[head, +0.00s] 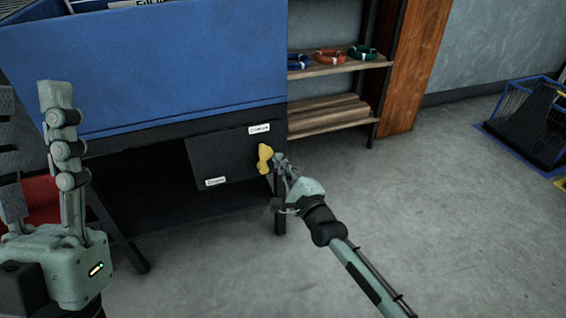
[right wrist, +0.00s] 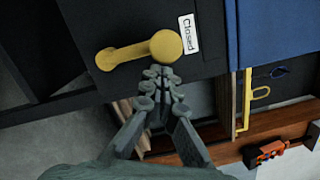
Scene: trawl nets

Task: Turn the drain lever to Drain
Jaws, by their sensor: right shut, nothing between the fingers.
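The yellow drain lever (head: 264,157) is on a dark panel (head: 228,158) below the blue bin. The panel has a "Closed" label (head: 259,128) at its upper right and a label that seems to read "Drain" (head: 215,181) at its lower left. In the right wrist view the lever (right wrist: 130,53) has its large round end beside the "Closed" label (right wrist: 189,34). My right gripper (head: 280,160) is shut and empty, its fingertips (right wrist: 158,73) right beside that round end; I cannot tell if they touch. My left gripper (head: 38,140) is open, with fingers raised, away from the lever.
The blue bin (head: 140,75) overhangs the panel, and a dark leg (head: 280,205) stands beside it. A shelf (head: 330,66) with coloured coils is behind. A blue wire basket (head: 525,105) stands at far right.

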